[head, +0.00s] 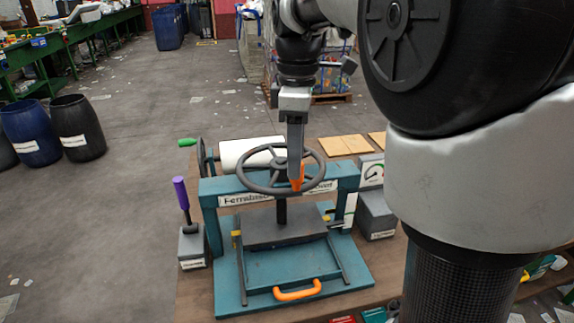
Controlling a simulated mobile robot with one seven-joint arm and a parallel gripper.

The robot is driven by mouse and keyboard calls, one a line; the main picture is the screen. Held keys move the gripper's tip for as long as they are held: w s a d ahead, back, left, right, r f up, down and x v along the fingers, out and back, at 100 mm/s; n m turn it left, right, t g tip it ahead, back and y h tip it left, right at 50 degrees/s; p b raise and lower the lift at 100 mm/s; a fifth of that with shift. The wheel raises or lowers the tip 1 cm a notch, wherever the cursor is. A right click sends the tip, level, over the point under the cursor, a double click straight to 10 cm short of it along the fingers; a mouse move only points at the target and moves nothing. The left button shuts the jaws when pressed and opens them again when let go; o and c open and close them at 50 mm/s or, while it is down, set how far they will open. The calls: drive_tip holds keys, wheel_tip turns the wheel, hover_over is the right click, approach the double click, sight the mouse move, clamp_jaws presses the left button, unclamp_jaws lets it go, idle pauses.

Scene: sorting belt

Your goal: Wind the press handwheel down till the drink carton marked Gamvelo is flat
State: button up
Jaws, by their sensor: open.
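The press (225,184) is a teal frame standing on a bench, with a partly covered label on its crossbar. Its dark grey handwheel (239,170) lies level above the crossbar. A screw (282,210) runs down from it to a dark grey pressing plate (262,232). My gripper (297,184) points down at the right part of the wheel, its orange tips at the rim and spokes. It is open; whether the tips touch the wheel cannot be told. No drink carton marked Gamvelo shows; the space under the plate is hidden.
An orange handle (298,292) sits at the front of the press base. A purple-handled lever (181,194) stands left, a gauge box (372,172) right. A white roller (240,152) and wooden boards (343,145) lie behind. My arm blocks the right side.

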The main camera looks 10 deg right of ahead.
drive_tip(key=shift+f, duration=1.6)
clamp_jaws()
